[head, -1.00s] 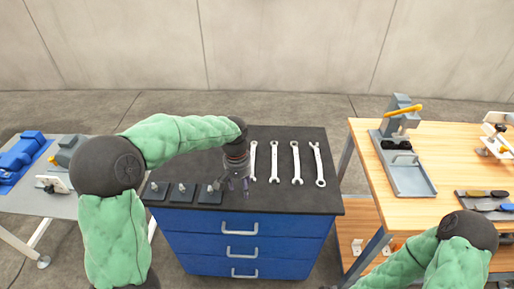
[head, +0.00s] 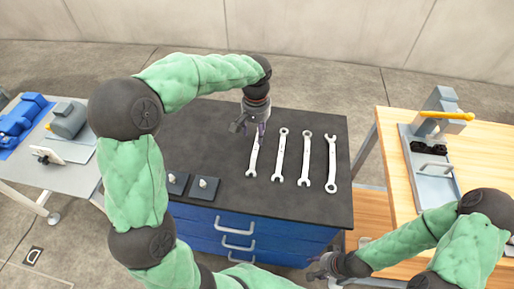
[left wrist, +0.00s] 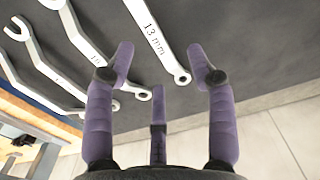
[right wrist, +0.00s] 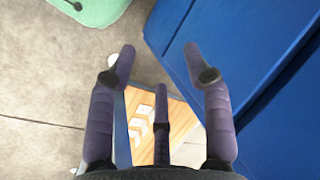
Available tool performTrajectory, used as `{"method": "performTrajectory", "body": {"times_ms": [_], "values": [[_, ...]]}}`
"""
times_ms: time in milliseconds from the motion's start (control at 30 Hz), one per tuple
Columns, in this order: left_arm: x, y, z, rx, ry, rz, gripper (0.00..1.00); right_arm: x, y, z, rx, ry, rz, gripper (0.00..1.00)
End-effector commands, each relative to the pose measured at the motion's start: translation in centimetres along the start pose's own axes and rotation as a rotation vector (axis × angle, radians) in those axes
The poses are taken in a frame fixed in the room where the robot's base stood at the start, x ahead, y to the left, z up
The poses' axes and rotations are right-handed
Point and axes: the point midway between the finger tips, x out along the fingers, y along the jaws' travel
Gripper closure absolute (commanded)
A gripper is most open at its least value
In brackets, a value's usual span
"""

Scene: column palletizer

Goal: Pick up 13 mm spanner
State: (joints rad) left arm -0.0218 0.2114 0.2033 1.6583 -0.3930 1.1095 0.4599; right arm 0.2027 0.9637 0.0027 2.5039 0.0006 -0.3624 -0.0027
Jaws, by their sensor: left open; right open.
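The 13 mm spanner (head: 253,158) is the leftmost of a row of silver spanners lying on the dark cabinet top. In the left wrist view its shaft (left wrist: 155,38) reads "13 mm", and its ring end lies between the spread fingertips. My left gripper (head: 252,130) is open and empty over the far end of this spanner; it also shows in the left wrist view (left wrist: 160,62). I cannot tell its exact height. My right gripper (head: 322,268) is open and empty in front of the blue cabinet, low down; it also shows in the right wrist view (right wrist: 158,62).
The other spanners (head: 280,155) lie close to the right, roughly parallel. Black pads with small metal pieces (head: 205,188) sit at the cabinet's front left. A wooden bench (head: 480,150) with a grey fixture stands right; a grey table (head: 70,160) stands left.

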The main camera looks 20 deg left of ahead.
Motion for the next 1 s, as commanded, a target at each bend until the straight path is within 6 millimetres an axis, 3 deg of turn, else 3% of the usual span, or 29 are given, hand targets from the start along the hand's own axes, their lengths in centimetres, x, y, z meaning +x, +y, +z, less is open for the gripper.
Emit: {"method": "performTrajectory", "body": {"times_ms": [33,267,600,867,1000], "values": [[1.0,0.0,0.0,0.001,-0.002,-0.001,0.44,0.5,0.2,0.0,0.0,0.0,0.0,0.5],[2.3,0.2,0.1,0.001,0.0,0.0,0.44,0.9,0.3,-0.1,0.0,0.001,0.0,0.5],[6.5,0.7,0.4,0.001,0.0,0.0,0.44,3.2,1.1,-0.2,0.0,0.001,0.0,0.5],[6.7,0.7,0.4,0.001,0.0,0.0,0.44,3.1,1.1,-0.2,0.0,0.001,0.0,0.5],[6.7,0.7,0.4,0.0,0.001,0.0,0.81,3.1,1.1,-0.2,0.0,0.001,0.0,0.5]]}}
